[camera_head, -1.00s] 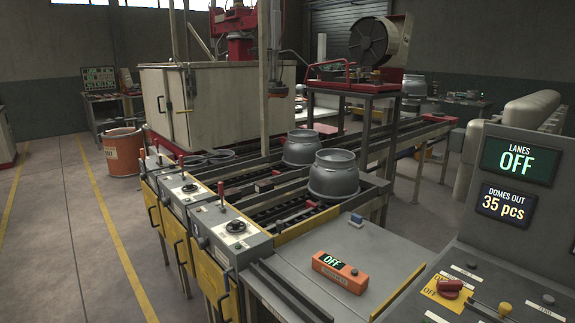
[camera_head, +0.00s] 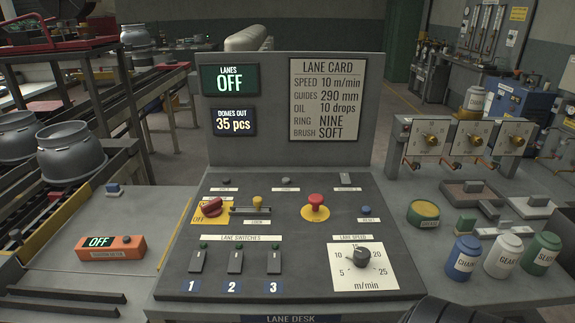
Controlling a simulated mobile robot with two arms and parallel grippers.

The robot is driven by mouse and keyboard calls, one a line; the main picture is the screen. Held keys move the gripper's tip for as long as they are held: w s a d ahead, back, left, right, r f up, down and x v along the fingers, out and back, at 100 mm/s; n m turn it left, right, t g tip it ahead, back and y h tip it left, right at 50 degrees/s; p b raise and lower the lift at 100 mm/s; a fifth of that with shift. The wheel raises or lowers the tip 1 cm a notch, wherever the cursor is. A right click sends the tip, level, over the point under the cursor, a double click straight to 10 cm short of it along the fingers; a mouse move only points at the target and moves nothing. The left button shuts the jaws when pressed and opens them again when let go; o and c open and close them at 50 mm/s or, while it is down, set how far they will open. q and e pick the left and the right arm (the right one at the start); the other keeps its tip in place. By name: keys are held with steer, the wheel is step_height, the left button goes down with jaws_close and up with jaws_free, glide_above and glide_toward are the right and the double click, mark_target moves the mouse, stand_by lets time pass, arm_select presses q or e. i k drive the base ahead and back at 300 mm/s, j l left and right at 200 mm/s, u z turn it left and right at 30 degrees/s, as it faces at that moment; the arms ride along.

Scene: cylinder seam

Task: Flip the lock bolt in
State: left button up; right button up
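The lock bolt (camera_head: 238,210) is a slim bar with an upright yellow knob (camera_head: 257,202), lying above the "LOCK" label on the dark desk panel. To its left is a red rotary handle (camera_head: 211,207) on a yellow plate marked "OFF". The bolt's left end lies close to the handle; I cannot tell whether it engages it. The lanes screen (camera_head: 231,79) reads "OFF". Neither of my grippers can be made out in the view.
A red mushroom button (camera_head: 316,201) stands right of the bolt. Three lane switches (camera_head: 235,261) and a speed dial (camera_head: 362,257) are nearer the front. An orange box (camera_head: 111,248) showing "OFF" is at left, bottles (camera_head: 503,255) at right. A dark ribbed shape (camera_head: 470,311) covers the bottom right edge.

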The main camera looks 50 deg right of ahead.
mark_target(258, 202)
steer(key=z, duration=1.55)
steer(key=k+l+z, duration=0.2)
steer(key=l, duration=0.5)
steer(key=l+z, duration=0.25)
steer(key=l, duration=0.4)
